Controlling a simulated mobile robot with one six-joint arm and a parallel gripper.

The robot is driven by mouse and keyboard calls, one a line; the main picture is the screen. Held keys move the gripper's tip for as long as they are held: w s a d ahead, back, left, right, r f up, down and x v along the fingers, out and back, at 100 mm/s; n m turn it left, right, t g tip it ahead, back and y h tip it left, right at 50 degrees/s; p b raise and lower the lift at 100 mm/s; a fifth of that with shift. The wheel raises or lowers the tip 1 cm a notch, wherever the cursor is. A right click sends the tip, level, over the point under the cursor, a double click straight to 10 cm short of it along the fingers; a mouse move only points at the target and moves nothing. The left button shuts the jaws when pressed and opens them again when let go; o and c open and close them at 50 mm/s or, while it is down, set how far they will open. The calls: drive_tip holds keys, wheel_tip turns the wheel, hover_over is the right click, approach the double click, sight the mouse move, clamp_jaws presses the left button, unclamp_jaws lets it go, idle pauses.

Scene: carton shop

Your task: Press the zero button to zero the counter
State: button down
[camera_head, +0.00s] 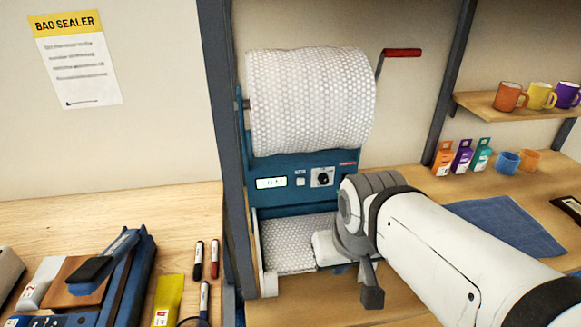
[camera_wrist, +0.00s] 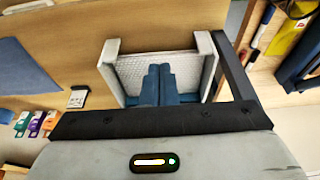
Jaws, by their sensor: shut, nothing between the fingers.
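The counter (camera_head: 271,183) is a small lit display on the blue panel of the bubble-wrap dispenser; its digits are too small to read surely. A small white square button (camera_head: 300,181) sits just right of it, its label unclear; it looks like the zero button. My gripper (camera_wrist: 158,68) is shut and empty, its blue fingers together over the dispenser's lower tray (camera_wrist: 108,52). In the head view my wrist hides most of the gripper, below and right of the button, apart from it. The panel is out of sight in the wrist view.
A black knob (camera_head: 322,178) is right of the button. The bubble-wrap roll (camera_head: 312,100) hangs above, with a red-handled crank (camera_head: 402,53). A dark upright post (camera_head: 222,130) stands at left.

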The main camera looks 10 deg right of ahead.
sight(301, 181)
drive_tip(key=w+a+f+m+t+y+b, duration=0.1)
drive_tip(key=w+a+f+m+y, duration=0.15)
drive_tip(key=w, duration=0.45)
drive_tip(key=w+a+f+m+t+y+b, duration=0.1)
drive_tip(key=w+a+m+y, duration=0.15)
drive_tip(key=w, duration=0.35)
drive_tip(key=w+d+f+m+t+h, duration=0.1)
drive_tip(key=w+d+f+m+t, duration=0.2)
drive_tip(key=w, duration=0.7)
drive_tip(key=d+f+m, duration=0.2)
drive_tip(key=d+m, duration=0.1)
drive_tip(key=shift+f+t, duration=0.25)
drive_tip(key=shift+t, duration=0.05)
drive_tip(key=shift+w, duration=0.15)
drive_tip(key=w+p, duration=0.2)
drive_tip(key=w, duration=0.6)
drive_tip(key=shift+w, duration=0.35)
